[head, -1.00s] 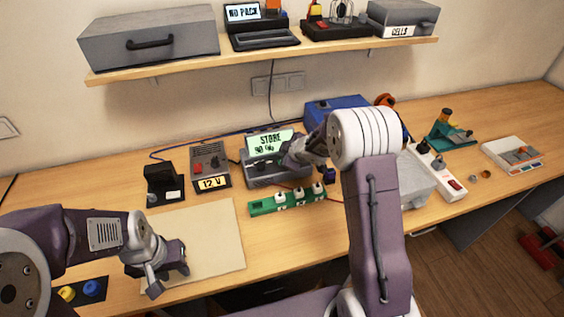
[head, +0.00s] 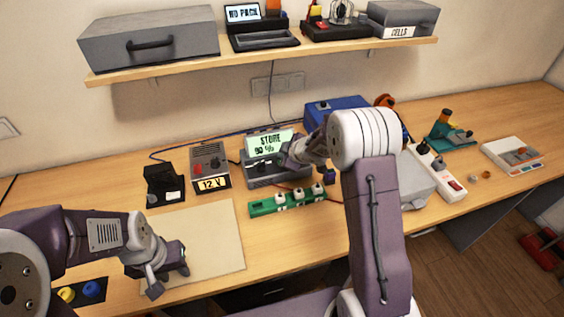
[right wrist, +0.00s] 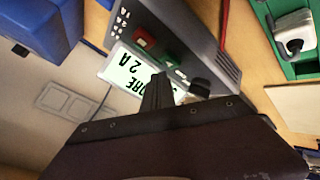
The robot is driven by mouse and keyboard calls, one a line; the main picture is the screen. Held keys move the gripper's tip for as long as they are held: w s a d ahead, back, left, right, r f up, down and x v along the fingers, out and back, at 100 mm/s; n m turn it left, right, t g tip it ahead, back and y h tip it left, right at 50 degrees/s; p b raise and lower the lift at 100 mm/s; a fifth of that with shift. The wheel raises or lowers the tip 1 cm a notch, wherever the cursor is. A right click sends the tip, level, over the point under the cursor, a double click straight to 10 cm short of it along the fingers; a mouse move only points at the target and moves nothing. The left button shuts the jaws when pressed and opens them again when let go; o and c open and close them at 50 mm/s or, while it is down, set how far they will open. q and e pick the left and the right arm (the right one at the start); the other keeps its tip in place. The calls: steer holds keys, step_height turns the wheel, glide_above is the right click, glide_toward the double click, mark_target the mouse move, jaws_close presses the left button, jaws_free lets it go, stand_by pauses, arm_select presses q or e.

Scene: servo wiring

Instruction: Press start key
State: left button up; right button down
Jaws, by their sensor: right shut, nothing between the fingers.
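In the right wrist view the charger panel (right wrist: 190,30) appears turned around, with a red key (right wrist: 145,38), a green key (right wrist: 173,60) and a knob (right wrist: 200,88). No label on the green key is readable. My right gripper (head: 284,159) is shut and empty at the charger's front panel. Its dark fingers (right wrist: 158,92) overlap the screen in the wrist view; contact cannot be told. My left gripper (head: 172,278) is open and empty over the mat.
A green terminal strip (head: 287,200) lies in front of the charger, and a 12 V supply (head: 209,165) stands to its left. A blue box (head: 335,108) is behind my right arm. A pale mat (head: 215,235) lies at front left. The shelf (head: 260,58) hangs above.

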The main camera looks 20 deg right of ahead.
steer(key=shift+f, duration=0.1)
stand_by(0.5)
arm_select(q)
steer(key=shift+f+b, duration=0.3)
arm_select(e)
steer(key=shift+f, duration=0.3)
